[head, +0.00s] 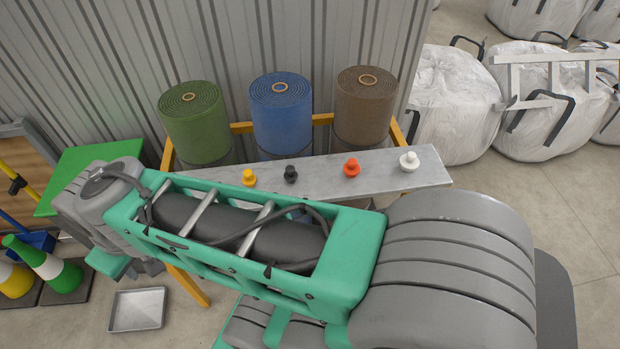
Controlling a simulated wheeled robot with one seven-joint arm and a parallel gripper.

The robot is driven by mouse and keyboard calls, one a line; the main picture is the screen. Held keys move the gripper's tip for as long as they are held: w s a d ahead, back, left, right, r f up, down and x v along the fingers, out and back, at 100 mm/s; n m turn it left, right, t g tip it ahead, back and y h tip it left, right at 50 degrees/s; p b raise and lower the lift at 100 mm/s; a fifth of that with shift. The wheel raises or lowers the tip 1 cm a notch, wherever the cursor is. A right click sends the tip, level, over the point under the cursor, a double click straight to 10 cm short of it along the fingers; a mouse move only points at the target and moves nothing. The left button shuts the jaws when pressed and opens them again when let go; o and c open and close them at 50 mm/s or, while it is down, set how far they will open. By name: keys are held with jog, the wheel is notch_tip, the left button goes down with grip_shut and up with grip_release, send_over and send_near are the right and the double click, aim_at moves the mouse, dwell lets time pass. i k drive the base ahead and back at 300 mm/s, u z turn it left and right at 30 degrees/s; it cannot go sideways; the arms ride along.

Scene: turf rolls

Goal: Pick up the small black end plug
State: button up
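The small black end plug (291,174) stands on a narrow grey metal shelf (390,178), between a yellow plug (249,177) on its left and an orange-red plug (351,167) on its right. A white plug (409,161) stands near the shelf's right end. My green and grey arm crosses the picture in front of the shelf and hides part of its front edge. My gripper cannot be made out; the far end of my arm is at the left, away from the plugs.
Green (195,122), blue (281,115) and brown (364,105) turf rolls stand behind the shelf in a yellow frame (168,154). A corrugated wall is behind them. White bulk bags (450,100) are at the right. A metal tray (137,309) and cones (45,264) are at lower left.

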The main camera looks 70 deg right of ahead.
aim_at(289, 176)
jog(key=z, duration=0.5)
jog(key=i, duration=0.4)
jog(key=z, duration=2.05)
jog(key=k, duration=0.35)
jog(key=u, duration=0.65)
jog(key=i, duration=0.3)
jog(key=u, duration=1.9)
